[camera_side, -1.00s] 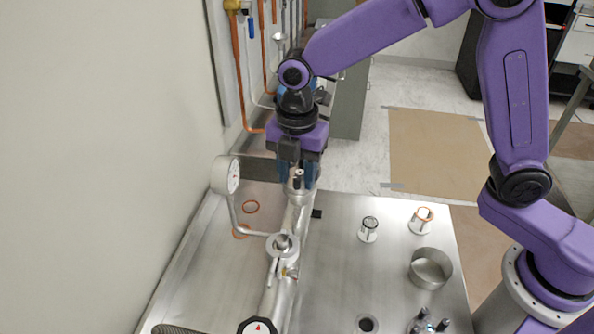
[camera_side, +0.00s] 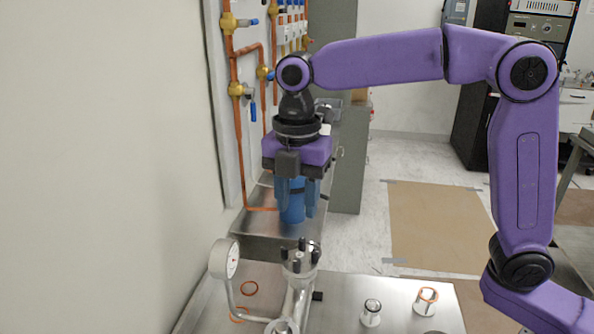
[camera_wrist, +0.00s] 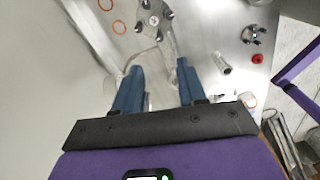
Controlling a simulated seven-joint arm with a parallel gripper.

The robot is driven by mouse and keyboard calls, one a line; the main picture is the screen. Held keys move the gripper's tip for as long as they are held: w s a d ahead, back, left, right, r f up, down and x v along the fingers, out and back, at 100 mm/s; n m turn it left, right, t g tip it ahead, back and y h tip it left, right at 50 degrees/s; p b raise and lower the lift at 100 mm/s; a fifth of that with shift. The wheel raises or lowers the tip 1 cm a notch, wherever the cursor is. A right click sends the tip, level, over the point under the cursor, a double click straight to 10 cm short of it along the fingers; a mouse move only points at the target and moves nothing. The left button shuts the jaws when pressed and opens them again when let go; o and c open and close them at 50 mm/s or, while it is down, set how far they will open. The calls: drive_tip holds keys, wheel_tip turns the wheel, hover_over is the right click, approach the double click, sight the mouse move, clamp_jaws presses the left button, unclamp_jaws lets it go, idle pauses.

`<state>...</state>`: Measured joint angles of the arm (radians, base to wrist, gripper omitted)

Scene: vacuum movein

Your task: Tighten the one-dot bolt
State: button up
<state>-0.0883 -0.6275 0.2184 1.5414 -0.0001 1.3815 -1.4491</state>
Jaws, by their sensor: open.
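The pipe flange (camera_side: 299,268) stands upright on the metal table, with several dark bolts (camera_side: 300,250) spread around its top. It also shows in the wrist view at the top edge (camera_wrist: 153,18). The dot marks are too small to read, so I cannot tell which bolt has one dot. My gripper (camera_side: 297,210) points down above the flange, clear of the bolts. In the wrist view my gripper (camera_wrist: 158,68) has its blue fingers apart with nothing held between them.
A round gauge (camera_side: 224,258) on a bent tube stands left of the flange. Orange rings (camera_side: 249,288) lie near it. Two small fittings (camera_side: 371,312) (camera_side: 427,300) stand at right. A wall with copper pipes (camera_side: 236,130) is behind on the left.

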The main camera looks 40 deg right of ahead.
wheel_tip(320, 180, up, 5)
hover_over(297, 261)
drive_tip(key=shift+w, duration=0.1)
idle(0.4)
wheel_tip(297, 261, down, 18)
drive_tip(key=n, duration=0.6)
drive_tip(key=shift+r, duration=0.15)
idle(0.3)
clamp_jaws()
